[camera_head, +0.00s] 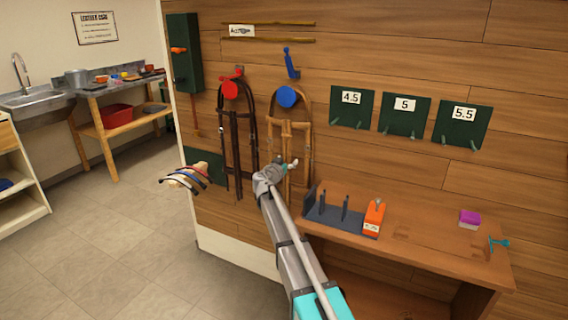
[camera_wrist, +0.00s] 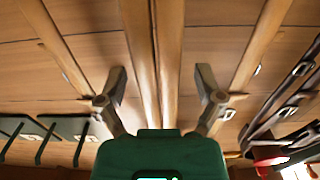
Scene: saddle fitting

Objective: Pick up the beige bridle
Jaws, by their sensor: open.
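The beige bridle (camera_head: 289,123) hangs on the wood wall from a round blue holder (camera_head: 287,96). Its lower straps are partly hidden behind my arm in the head view. My gripper (camera_head: 285,170) is in front of its lower part. In the wrist view my gripper (camera_wrist: 162,84) is open, one finger on each side of two close tan middle straps (camera_wrist: 169,50). The outer tan straps run outside the fingers. Whether either finger touches a strap I cannot tell.
A dark brown bridle (camera_head: 237,135) hangs close by on the left from a red holder (camera_head: 230,89). Green numbered plates (camera_head: 405,115) are on the wall to the right. A wooden bench (camera_head: 430,230) below bears a grey rack (camera_head: 340,215) and an orange block (camera_head: 374,216).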

